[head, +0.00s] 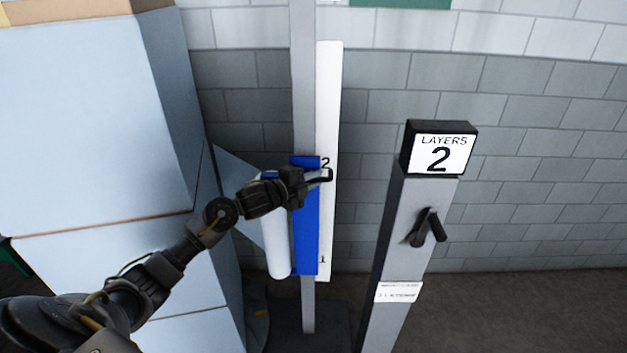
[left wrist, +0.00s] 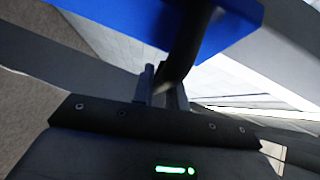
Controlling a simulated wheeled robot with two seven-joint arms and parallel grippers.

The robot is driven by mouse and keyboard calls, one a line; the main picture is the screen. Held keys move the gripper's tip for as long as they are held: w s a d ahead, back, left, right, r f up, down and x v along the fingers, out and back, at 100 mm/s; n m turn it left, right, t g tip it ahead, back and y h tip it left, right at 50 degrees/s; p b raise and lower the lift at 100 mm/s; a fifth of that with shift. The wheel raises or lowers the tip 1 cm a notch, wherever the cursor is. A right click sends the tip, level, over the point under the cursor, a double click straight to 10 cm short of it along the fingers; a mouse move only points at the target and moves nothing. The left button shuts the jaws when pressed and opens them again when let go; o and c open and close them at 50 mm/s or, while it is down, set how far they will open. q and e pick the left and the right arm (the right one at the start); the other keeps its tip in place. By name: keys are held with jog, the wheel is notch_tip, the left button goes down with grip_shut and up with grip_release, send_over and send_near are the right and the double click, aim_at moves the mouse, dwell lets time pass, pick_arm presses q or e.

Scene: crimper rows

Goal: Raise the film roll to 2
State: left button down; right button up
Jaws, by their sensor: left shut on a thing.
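The white film roll (head: 277,243) hangs upright on the left side of a blue carriage (head: 306,235) on a grey mast (head: 302,80). A white scale strip (head: 328,100) beside the mast carries a 2 above and a 1 below. The carriage's top edge is about level with the 2. My left gripper (head: 312,178) is at the carriage's upper part, shut on its dark handle. In the left wrist view the handle (left wrist: 190,58) passes between the fingers, below the blue carriage (left wrist: 140,18). The gripper hides part of the carriage. My right gripper is not in view.
A post at the right has a LAYERS sign (head: 438,155) reading 2 and a dark lever (head: 427,228). A tall wrapped stack (head: 90,120) stands at the left, close to my arm. A grey block wall (head: 520,150) is behind.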

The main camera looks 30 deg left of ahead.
pick_arm(q)
jog(key=c, duration=1.4)
grip_release()
jog(key=shift+s+a, duration=0.15)
jog(key=shift+s, duration=0.1)
jog(key=b+v, duration=0.3)
jog(key=v, duration=0.7)
jog(key=shift+s, duration=0.1)
